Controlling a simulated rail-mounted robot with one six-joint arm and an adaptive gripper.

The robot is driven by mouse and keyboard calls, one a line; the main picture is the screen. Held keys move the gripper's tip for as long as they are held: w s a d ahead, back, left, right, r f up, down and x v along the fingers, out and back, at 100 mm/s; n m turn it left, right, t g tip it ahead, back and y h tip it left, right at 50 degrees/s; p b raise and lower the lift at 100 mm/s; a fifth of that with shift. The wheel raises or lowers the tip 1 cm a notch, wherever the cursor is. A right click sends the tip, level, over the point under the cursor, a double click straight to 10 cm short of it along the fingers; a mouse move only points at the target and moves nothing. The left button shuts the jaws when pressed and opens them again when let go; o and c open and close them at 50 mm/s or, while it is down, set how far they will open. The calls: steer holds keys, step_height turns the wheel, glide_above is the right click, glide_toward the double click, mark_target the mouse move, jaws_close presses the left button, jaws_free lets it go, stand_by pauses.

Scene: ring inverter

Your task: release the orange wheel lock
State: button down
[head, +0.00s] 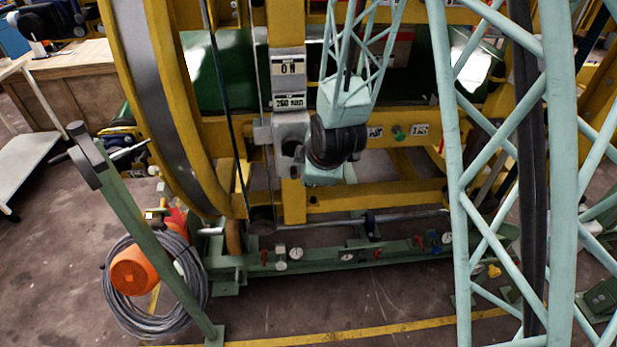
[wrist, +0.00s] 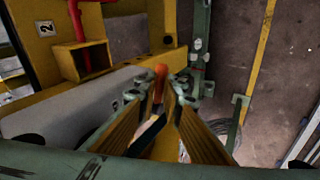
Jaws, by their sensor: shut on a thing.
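In the wrist view, my gripper (wrist: 164,88) reaches forward with its two ribbed fingers angled toward each other. The fingertips are closed on an upright orange handle (wrist: 166,69), which I take to be the orange wheel lock. Its top shows just beyond the tips, and its lower part is mostly hidden between the fingers. A black bar (wrist: 149,134) shows between the fingers, nearer the camera. In the head view, my wrist hangs in front of the yellow ring frame. The fingers and the handle cannot be made out there.
The large yellow ring (head: 165,110) rises at the left. A green base rail (head: 330,257) with gauges runs below it. A green post (head: 150,235), an orange drum-like part (head: 142,272) and a grey cable coil (head: 194,275) stand at the lower left. Open floor lies in front.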

steer(key=c, duration=3)
jaws_free()
steer(key=shift+s+r, duration=0.15)
steer(key=shift+r, duration=0.05)
steer(key=shift+v, duration=5.8)
steer(key=shift+d, duration=0.1)
steer(key=s+d+r+m+g, duration=0.1)
steer(key=s+d+r+m, duration=0.85)
steer(key=s+r, duration=0.45)
steer(key=s+d+r+m, duration=0.2)
steer(key=s, duration=0.4)
steer(key=s+d+r+m+g+h, duration=0.1)
steer(key=s+d+r+m, duration=0.2)
steer(key=s, duration=0.4)
steer(key=s+d+r+m, duration=0.2)
steer(key=s+d, duration=0.1)
steer(key=s, duration=0.4)
steer(key=shift+s+d+r+m+g+h, duration=0.1)
steer(key=shift+s+r+m+g+h, duration=0.2)
steer(key=shift+r+m+h, duration=0.1)
